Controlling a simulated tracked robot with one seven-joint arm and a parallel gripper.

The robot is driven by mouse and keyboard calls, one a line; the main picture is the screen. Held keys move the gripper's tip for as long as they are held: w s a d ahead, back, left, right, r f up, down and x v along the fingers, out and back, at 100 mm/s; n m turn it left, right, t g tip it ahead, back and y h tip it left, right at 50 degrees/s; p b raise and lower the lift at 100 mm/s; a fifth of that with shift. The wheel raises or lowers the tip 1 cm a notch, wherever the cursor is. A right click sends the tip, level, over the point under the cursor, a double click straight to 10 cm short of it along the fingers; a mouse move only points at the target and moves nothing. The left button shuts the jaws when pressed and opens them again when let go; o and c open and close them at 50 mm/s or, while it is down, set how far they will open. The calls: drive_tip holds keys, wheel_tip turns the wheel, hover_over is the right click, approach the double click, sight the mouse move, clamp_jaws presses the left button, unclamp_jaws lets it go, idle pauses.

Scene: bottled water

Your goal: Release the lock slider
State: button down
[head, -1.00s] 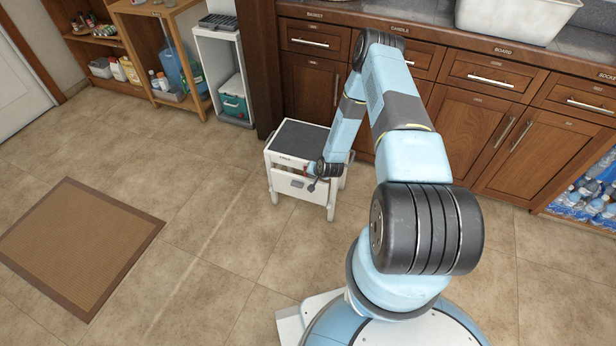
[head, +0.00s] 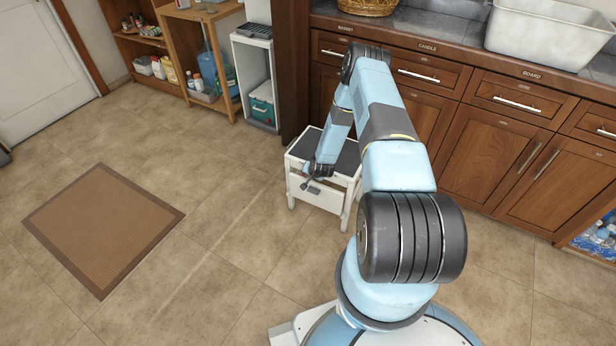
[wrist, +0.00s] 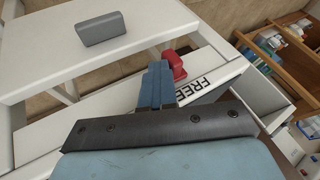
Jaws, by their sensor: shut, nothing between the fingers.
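The lock slider is a small red block (wrist: 176,66) on the white top rail of a small white cart (wrist: 40,138). It stands beside the black word FREE, just above its letters in the wrist view. My gripper (wrist: 157,84) is shut and empty, its blue fingers right at the left side of the red block; I cannot tell whether they touch. In the head view the cart (head: 342,202) has a dark top, and my gripper (head: 306,184) is at its front. The slider is hidden there behind my gripper. A grey handle (wrist: 101,28) is on the cart's white front.
Wooden cabinets (head: 490,150) with a counter stand behind the cart. A white shelf unit (head: 256,85) and wooden shelves (head: 200,60) are at the back left. A brown mat (head: 103,225) lies on the floor at left, with open floor around it.

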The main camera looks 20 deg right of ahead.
drive_tip(key=shift+a, duration=0.2)
drive_tip(key=s+d+r, duration=0.3)
drive_tip(key=s+r, duration=0.5)
drive_tip(key=s, duration=0.1)
drive_tip(key=shift+d, duration=0.2)
idle(0.6)
